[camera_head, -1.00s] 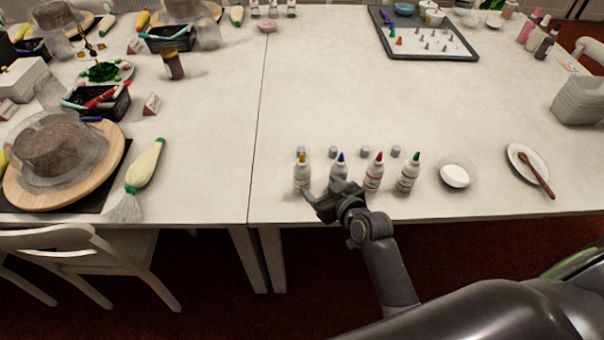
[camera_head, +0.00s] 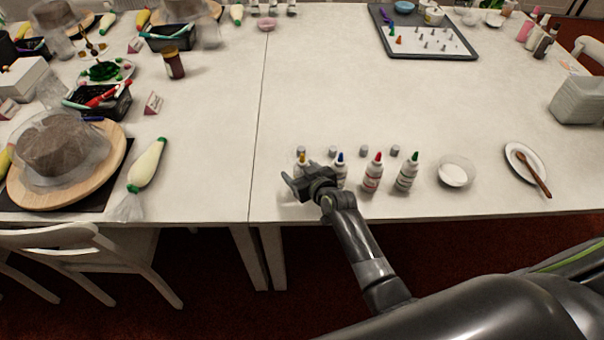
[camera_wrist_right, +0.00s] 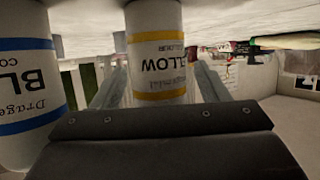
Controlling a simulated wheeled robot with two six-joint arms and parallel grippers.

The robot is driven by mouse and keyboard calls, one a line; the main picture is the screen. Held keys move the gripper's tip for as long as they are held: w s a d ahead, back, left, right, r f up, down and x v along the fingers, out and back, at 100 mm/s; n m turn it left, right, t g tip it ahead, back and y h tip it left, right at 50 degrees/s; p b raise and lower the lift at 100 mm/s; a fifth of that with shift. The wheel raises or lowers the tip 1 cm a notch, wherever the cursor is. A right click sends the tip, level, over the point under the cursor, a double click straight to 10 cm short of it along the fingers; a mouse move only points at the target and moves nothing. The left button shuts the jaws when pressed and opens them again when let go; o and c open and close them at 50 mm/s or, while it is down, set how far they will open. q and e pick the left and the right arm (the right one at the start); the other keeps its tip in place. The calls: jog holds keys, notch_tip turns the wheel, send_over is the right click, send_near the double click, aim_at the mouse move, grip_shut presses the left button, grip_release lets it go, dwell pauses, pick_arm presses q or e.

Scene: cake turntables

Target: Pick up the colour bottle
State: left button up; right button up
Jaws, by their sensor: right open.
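Several white colour bottles stand in a row near the front edge of the table. The yellow bottle (camera_head: 303,160) is mostly hidden behind my right gripper (camera_head: 296,183) in the head view. In the right wrist view, the yellow bottle (camera_wrist_right: 157,50) appears upside down between the two open fingers, with its label in view. I cannot tell whether either finger touches it. The blue bottle (camera_wrist_right: 27,90) is just left of the fingers there, and partly shows in the head view (camera_head: 341,168). The red-tipped bottle (camera_head: 373,175) and green-tipped bottle (camera_head: 407,173) stand to the right. My left gripper is out of view.
Small grey caps (camera_head: 364,152) lie behind the bottles. A white bowl (camera_head: 454,173) and a plate with a wooden spoon (camera_head: 522,158) are to the right. A piping bag (camera_head: 146,165) lies left of the table seam.

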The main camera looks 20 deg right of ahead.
jog(key=shift+w+a+f, duration=0.1)
jog(key=shift+w+f, duration=0.2)
jog(key=shift+w, duration=0.25)
jog(key=c, duration=0.8)
jog(key=shift+r, duration=0.1)
jog(key=shift+o, duration=0.8)
notch_tip(320, 180, up, 9)
jog(key=shift+f+p, duration=0.2)
jog(key=shift+p, duration=0.1)
jog(key=shift+r, duration=0.7)
jog(key=shift+c, duration=0.6)
